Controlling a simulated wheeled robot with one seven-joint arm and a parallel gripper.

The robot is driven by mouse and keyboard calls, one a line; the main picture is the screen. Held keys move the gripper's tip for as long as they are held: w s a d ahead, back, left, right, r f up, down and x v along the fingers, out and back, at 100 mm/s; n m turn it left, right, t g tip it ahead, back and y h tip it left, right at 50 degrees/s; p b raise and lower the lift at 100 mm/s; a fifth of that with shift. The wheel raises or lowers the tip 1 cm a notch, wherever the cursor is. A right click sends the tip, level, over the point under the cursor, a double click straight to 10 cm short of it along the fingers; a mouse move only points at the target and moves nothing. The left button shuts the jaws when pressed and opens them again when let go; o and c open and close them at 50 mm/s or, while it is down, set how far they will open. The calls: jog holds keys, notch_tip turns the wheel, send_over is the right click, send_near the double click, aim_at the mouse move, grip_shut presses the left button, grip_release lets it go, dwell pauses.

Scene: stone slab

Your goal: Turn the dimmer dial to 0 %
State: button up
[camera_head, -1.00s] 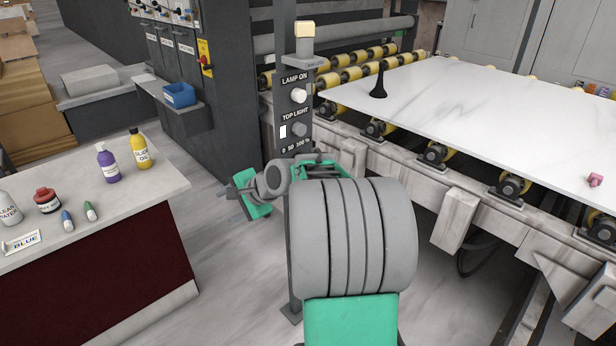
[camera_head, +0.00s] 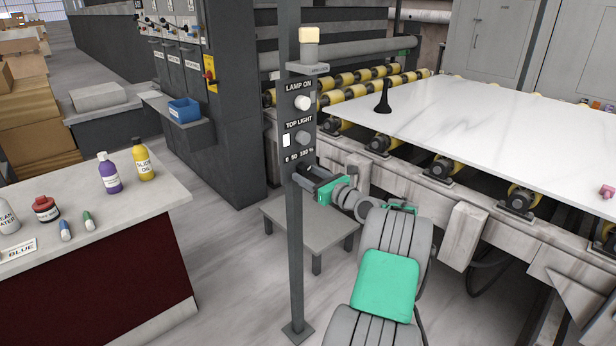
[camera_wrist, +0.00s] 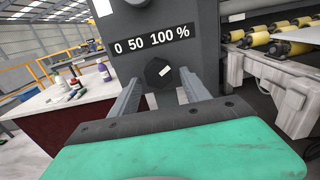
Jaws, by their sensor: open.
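The dimmer dial (camera_wrist: 157,73) is a dark knob on the grey post, below the white "0 50 100 %" scale (camera_wrist: 152,39). Its white mark sits right of centre and points up and right, toward the 100 % side. My gripper (camera_wrist: 160,78) is open, with one finger left and one finger right of the dial in the wrist view. I cannot tell whether either finger touches it. In the head view my gripper (camera_head: 309,178) is at the post just below the scale (camera_head: 300,158), and the dial is hidden or too small to make out.
The post (camera_head: 295,250) also carries a lamp button (camera_head: 302,103), a top light knob (camera_head: 303,138) and a lamp (camera_head: 309,40). A low grey table (camera_head: 315,228) stands behind it. The stone slab (camera_head: 480,125) lies on rollers to the right; a bottle counter (camera_head: 130,215) is left.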

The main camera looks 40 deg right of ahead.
grip_shut()
dwell(0.6)
